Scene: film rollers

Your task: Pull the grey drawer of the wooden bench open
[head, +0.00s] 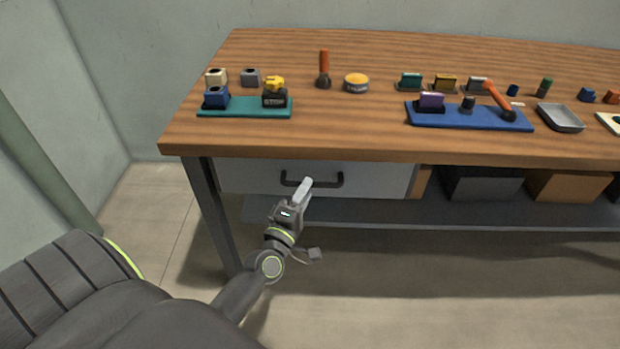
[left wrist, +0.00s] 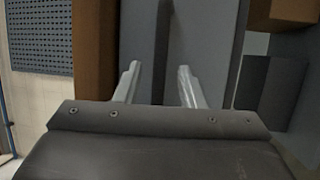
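The wooden bench (head: 400,142) has a grey drawer (head: 245,178) under the left part of its top. The drawer front sits close under the bench top and looks shut. Its dark bar handle (head: 291,182) is at the middle of the front. My left gripper (head: 306,184) is at the handle, overlapping its middle in the head view. In the left wrist view the two fingers (left wrist: 158,76) are apart, with a dark bar (left wrist: 160,45), seemingly the handle, showing between them against the grey front. I cannot tell whether they touch it. My right gripper is not in view.
The bench top carries a teal tray (head: 240,108), a blue tray (head: 460,121), a metal dish (head: 560,118) and several small items. A bench leg (head: 212,215) stands left of the drawer. A lower shelf (head: 400,213) holds boxes on the right. Floor in front is clear.

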